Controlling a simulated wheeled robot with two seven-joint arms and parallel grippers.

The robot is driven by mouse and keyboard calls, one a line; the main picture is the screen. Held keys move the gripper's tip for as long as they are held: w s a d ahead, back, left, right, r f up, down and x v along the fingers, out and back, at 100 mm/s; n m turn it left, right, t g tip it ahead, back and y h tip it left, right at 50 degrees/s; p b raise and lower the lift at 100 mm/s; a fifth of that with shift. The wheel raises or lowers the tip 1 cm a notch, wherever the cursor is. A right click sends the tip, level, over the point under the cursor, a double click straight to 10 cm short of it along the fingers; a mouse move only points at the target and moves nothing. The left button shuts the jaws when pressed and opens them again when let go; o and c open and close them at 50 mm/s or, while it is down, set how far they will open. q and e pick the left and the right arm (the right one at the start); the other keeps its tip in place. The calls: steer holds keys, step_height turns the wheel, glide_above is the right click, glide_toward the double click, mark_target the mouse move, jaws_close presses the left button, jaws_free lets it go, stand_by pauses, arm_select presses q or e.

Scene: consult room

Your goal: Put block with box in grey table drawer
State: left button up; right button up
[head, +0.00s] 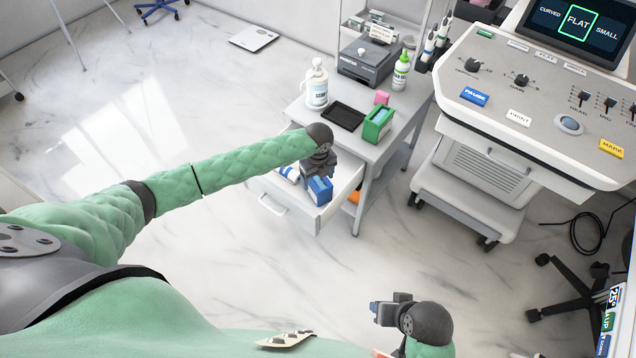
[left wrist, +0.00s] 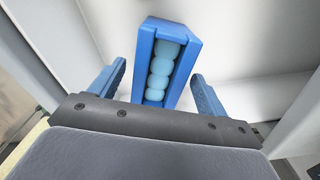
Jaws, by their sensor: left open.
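The grey table's drawer (head: 288,216) is pulled open. A blue box (head: 321,191) stands in it; the left wrist view shows light blue balls in the box (left wrist: 189,72). My left gripper (head: 319,176) is over the drawer, open, with one finger on each side of the blue box. I cannot tell whether the fingers touch it. A pink block (head: 381,97) is on the grey table (head: 352,143), behind a green box (head: 377,126) with a blue part showing inside. My right gripper (head: 378,312) is low in the head view; its jaw opening is unclear.
A white-and-blue item (head: 287,173) lies in the drawer. A black tray (head: 343,116), a pump bottle (head: 316,84), a green-capped bottle (head: 401,70) and a dark grey device (head: 368,61) stand on the table. A large console (head: 540,90) stands at right. The floor at left is mostly clear.

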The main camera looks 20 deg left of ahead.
mark_target(318, 181)
arm_select(q)
step_height(318, 181, up, 9)
steer(key=s+d+f+n+t+h, duration=0.1)
steer(key=s+d+f+n+h, duration=0.15)
steer(key=s+d+n, duration=0.45)
steer(key=s+d+f+n+h, duration=0.2)
steer(key=s+d+f, duration=0.1)
steer(key=s+d, duration=0.8)
steer(key=s+a+r+n+t, duration=0.1)
steer(key=s+a+n, duration=0.2)
steer(key=s+n, duration=0.4)
steer(key=s+a+n+t, duration=0.1)
steer(key=s+a+n, duration=0.2)
steer(key=s+n, duration=0.4)
steer(key=shift+s+r+n+t+y, duration=0.3)
steer(key=shift+s+r+t+y, duration=0.15)
steer(key=shift+s, duration=1.35)
steer(key=shift+a, duration=0.1)
